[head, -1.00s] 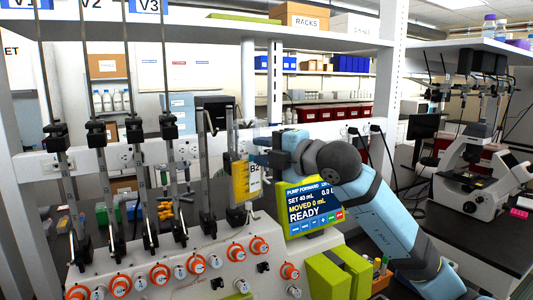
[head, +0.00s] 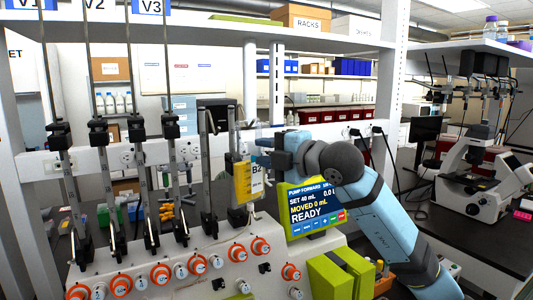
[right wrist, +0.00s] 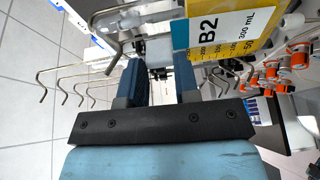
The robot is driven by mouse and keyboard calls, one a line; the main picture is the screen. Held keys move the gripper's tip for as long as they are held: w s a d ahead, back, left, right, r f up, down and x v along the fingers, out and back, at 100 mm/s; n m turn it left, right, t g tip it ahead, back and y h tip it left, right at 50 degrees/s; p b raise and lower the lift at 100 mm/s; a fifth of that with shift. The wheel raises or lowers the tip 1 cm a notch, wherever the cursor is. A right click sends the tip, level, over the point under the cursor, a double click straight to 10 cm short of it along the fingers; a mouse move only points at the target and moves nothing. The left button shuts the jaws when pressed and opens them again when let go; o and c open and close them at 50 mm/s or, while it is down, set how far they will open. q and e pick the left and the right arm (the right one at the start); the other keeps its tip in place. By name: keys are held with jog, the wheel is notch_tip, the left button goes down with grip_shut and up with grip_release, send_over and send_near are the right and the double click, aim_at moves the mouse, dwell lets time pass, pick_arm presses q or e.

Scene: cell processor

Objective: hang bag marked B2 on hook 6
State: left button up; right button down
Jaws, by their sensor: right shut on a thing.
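The bag marked B2 (head: 248,182), with yellow contents and a white label, hangs upright in front of the rightmost metal posts of the processor. In the right wrist view the bag (right wrist: 222,40) shows at the upper right, with its B2 label and scale. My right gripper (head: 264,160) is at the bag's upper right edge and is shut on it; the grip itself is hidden. The right wrist view shows its two dark blue fingers (right wrist: 162,80) with a gap between them. Several wire hooks (right wrist: 105,42) show left of the fingers there; their numbers are not readable. My left gripper is not in view.
The white processor (head: 190,262) with orange knobs stands below. Its screen (head: 315,208) reads READY, just right of the bag. Tall posts with black clamps (head: 100,132) stand to the left. A shelf (head: 230,30) crosses above. A green block (head: 340,275) sits lower right.

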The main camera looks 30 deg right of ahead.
jog(key=shift+f, duration=0.1)
jog(key=shift+c, duration=1.5)
grip_release()
jog(key=shift+w, duration=0.1)
jog(key=b+v, duration=0.3)
jog(key=v, duration=0.4)
